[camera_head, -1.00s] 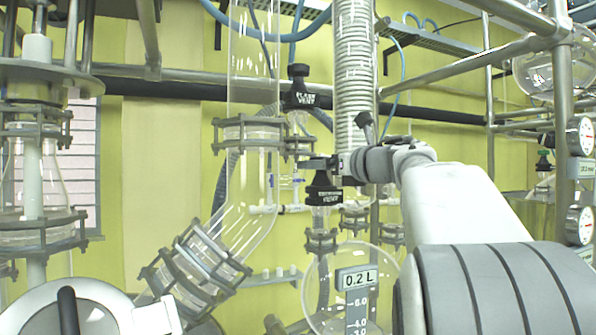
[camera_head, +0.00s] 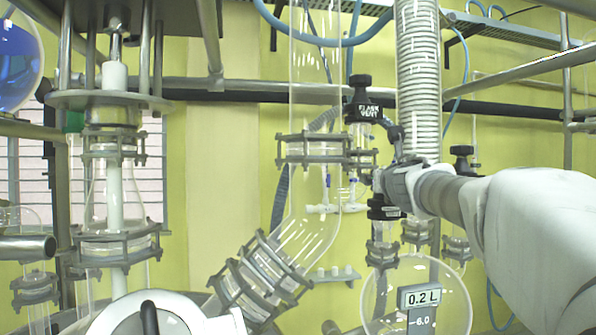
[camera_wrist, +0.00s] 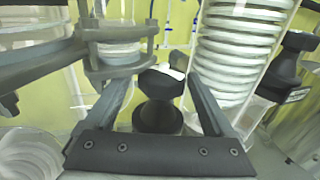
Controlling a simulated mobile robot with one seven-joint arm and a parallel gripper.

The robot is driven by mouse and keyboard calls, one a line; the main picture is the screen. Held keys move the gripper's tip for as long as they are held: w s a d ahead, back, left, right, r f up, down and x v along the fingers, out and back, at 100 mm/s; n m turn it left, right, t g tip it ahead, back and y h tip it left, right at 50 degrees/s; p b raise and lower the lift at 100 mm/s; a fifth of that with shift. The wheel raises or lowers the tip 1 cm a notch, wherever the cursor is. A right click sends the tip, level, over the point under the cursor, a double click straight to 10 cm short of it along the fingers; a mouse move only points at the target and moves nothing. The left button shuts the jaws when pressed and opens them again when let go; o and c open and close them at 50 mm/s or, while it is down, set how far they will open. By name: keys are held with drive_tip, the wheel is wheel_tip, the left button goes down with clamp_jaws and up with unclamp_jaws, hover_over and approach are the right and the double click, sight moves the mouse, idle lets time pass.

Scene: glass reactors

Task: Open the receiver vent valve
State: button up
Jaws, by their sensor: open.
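A black valve with a label (camera_head: 383,209) sits above the round glass receiver (camera_head: 440,290) in the head view; its label is too small to read. My gripper (camera_head: 379,182) is just above it, beside the coil condenser. In the wrist view my gripper (camera_wrist: 158,95) is open, with a black knob (camera_wrist: 160,84) between its fingers. I cannot tell whether the fingers touch it, nor which valve it belongs to. A black valve marked FLASK VENT (camera_head: 364,108) stands higher up. My wrist partly hides the lower valve.
The coil condenser (camera_head: 418,80) stands close to my gripper, also on the right in the wrist view. The glass column's clamped flange (camera_head: 318,150) is to the left. A labelled black valve (camera_wrist: 290,65) stands right of the coil in the wrist view. Another black valve (camera_head: 462,152) is behind my arm.

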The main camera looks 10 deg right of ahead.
drive_tip(key=shift+d+r+h+p, duration=0.1)
drive_tip(key=shift+d+h+p, duration=0.1)
drive_tip(key=shift+h+p, duration=0.1)
drive_tip(key=h+p, duration=0.1)
drive_tip(key=m+p, duration=0.1)
drive_tip(key=shift+a+r+m+g+h+p, duration=0.15)
drive_tip(key=shift+m+g+h+p, duration=0.15)
drive_tip(key=shift+g+h, duration=0.1)
drive_tip(key=m+g+h+p, duration=0.2)
drive_tip(key=m+h+p, duration=0.1)
drive_tip(key=p, duration=0.3)
drive_tip(key=shift+g+h, duration=0.3)
drive_tip(key=shift+h, duration=0.4)
drive_tip(key=b+v, duration=0.3)
drive_tip(key=v, duration=1.4)
drive_tip(key=shift+s+f, duration=0.2)
drive_tip(key=shift+s, duration=0.05)
